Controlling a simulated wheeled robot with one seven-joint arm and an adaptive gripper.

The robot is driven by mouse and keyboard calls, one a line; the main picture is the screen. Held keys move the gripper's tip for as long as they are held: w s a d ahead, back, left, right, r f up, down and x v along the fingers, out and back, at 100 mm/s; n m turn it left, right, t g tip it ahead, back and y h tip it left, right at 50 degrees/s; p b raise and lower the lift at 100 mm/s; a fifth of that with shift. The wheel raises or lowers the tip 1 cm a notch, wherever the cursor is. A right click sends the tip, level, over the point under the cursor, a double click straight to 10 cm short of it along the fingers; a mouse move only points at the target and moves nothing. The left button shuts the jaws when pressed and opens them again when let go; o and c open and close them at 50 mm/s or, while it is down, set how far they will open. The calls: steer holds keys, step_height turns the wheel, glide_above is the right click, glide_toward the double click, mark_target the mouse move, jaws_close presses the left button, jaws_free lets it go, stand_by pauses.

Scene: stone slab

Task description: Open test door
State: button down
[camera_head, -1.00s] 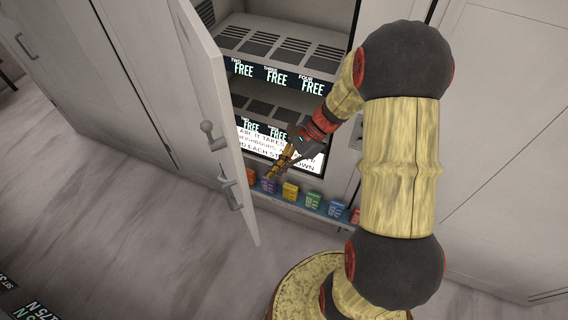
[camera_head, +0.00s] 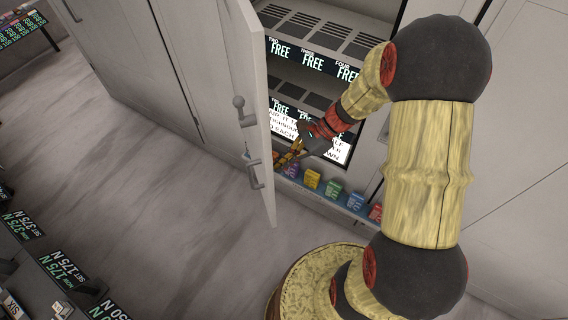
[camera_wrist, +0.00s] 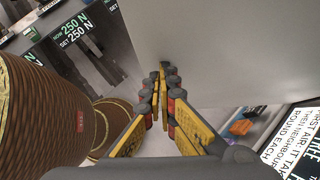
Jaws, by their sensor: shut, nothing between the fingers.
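The test door (camera_head: 247,70) is a pale grey panel with a lever handle (camera_head: 243,112) and a pull handle (camera_head: 254,172). In the head view it stands swung open at the left of the cabinet opening. My gripper (camera_head: 281,163) is on the inner side of the door, close to its free edge, with the fingers shut and empty. In the wrist view the shut fingertips (camera_wrist: 163,72) are at the left edge of the grey door panel (camera_wrist: 215,50). I cannot tell whether they touch it.
The cabinet has shelves with "FREE" labels (camera_head: 312,62) and a bright text panel (camera_head: 330,150). Small coloured boxes (camera_head: 333,189) line its lower ledge. Price signs (camera_head: 63,270) stand at the lower left. The marble floor (camera_head: 150,190) left of the door is clear.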

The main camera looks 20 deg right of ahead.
steer(key=m+t, duration=0.1)
steer(key=m, duration=0.1)
glide_above(250, 175)
steer(key=s, duration=0.3)
steer(key=shift+a+b, duration=0.2)
steer(key=shift+b, duration=0.1)
steer(key=w+a+m+t+h+b, duration=0.1)
steer(key=w+a, duration=0.3)
steer(key=a, duration=0.5)
steer(key=w+a+m+t+b, duration=0.2)
steer(key=w+a, duration=0.3)
steer(key=a, duration=0.5)
steer(key=w+a+m+t+h+b, duration=0.1)
steer(key=w+a+m, duration=0.2)
steer(key=a, duration=0.7)
steer(key=shift+w+a+t+h+b, duration=0.3)
steer(key=shift+w+b, duration=0.1)
steer(key=shift+w, duration=0.55)
steer(key=shift+d, duration=0.15)
